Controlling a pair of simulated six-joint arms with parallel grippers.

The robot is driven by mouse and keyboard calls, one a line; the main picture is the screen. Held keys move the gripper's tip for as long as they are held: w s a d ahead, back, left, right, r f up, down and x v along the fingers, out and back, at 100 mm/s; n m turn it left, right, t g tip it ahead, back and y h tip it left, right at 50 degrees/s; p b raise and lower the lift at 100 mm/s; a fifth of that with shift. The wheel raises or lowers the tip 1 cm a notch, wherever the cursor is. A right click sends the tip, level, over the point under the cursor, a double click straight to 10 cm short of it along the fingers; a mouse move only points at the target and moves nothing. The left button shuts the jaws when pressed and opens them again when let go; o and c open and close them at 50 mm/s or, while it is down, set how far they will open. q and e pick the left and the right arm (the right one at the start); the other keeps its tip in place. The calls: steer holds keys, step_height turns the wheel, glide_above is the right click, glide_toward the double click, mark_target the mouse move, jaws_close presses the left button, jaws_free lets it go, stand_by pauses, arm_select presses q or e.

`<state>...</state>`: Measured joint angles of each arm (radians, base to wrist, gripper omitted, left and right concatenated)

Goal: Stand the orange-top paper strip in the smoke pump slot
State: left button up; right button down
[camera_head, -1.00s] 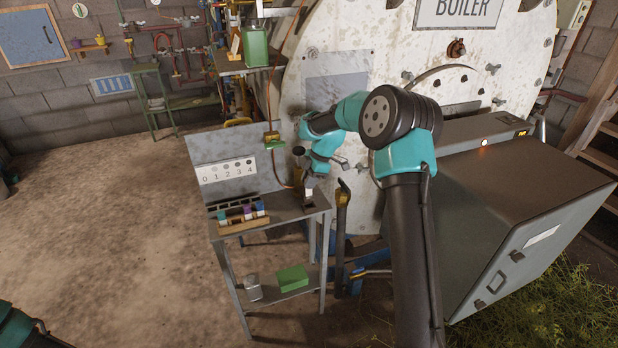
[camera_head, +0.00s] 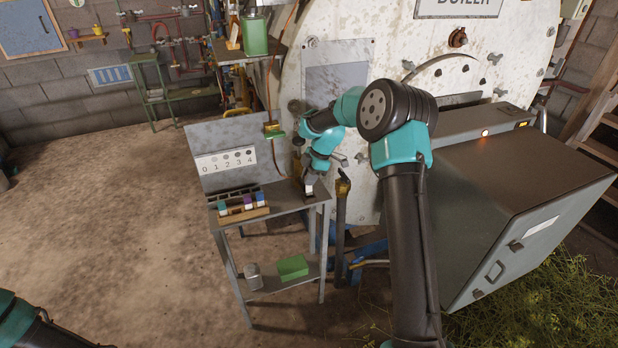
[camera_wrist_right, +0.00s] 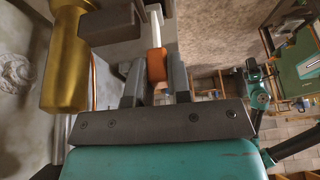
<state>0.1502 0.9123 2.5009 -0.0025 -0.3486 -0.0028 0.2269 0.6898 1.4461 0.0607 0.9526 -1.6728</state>
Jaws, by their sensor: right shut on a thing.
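My right gripper (camera_head: 309,192) is low over the right end of the small grey bench. In the right wrist view its fingers (camera_wrist_right: 156,80) are shut on the orange top of the paper strip (camera_wrist_right: 157,64). The strip's white part (camera_wrist_right: 155,18) extends away from the fingers, beside a grey block (camera_wrist_right: 112,24). A brass cylinder (camera_wrist_right: 65,62), apparently part of the smoke pump, stands beside this block. I cannot tell whether the strip's far end is in the slot. My left gripper is out of view; only part of my left arm shows at bottom left.
A wooden rack (camera_head: 243,216) with coloured-top pieces sits on the bench (camera_head: 275,197) left of my gripper. A panel with a 0–4 scale (camera_head: 226,160) stands behind it. A green box (camera_head: 292,267) lies on the lower shelf. The boiler (camera_head: 340,85) rises close behind.

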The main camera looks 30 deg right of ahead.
steer(key=shift+f, duration=1.2)
steer(key=c, duration=1)
jaws_free()
steer(key=shift+r, duration=0.15)
steer(key=v, duration=1.7)
steer(key=shift+s, duration=0.1)
